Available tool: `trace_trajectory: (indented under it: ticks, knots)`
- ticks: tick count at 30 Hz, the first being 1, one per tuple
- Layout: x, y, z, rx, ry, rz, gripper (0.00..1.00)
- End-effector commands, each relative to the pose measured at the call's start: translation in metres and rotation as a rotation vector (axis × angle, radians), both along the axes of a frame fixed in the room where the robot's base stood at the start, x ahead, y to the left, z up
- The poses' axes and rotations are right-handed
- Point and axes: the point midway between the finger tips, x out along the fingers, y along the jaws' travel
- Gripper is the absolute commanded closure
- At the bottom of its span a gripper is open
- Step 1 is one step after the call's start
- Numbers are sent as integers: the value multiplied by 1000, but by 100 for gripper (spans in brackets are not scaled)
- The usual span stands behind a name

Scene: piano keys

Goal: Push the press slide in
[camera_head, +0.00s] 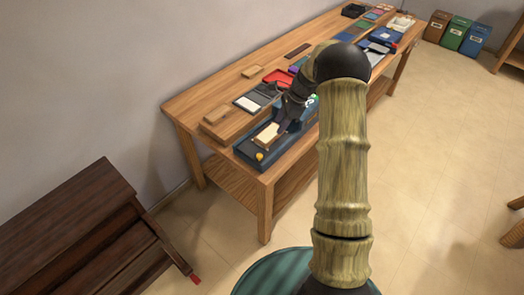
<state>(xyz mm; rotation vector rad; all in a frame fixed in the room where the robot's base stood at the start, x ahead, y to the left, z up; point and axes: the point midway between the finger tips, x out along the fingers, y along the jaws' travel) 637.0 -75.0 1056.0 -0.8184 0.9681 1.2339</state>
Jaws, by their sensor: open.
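A dark blue press-like device (245,155) lies along the near left end of the wooden workbench. A pale tan and cream block, which looks like the press slide (267,135), sits in its bed, with a small yellow knob (259,156) near the left end. My arm reaches over the bench from the right. My gripper (280,128) is small and dark, low over the device just right of the pale block. It is open. Whether it touches the block I cannot tell. My wrist and arm hide the device's right part.
The workbench (190,103) carries wooden blocks, a grey-black tray (257,97), a red tray (278,78) and several items further back. A dark wooden piano-like piece (70,225) stands at lower left. Coloured bins (455,36) stand far right. The floor at right is mostly clear.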

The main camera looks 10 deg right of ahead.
Motion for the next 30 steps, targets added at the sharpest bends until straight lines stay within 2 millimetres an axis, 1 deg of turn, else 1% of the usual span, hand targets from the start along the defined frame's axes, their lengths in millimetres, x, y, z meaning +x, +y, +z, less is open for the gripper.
trace_trajectory:
  ticks: [7,11,17,30]
  knots:
    - [0,1,-1,-2,-1,4,55]
    - [0,4,-8,-1,0,5,55]
    - [1,16,-33,-1,2,6,55]
    - [6,44,-104,-2,0,6,55]
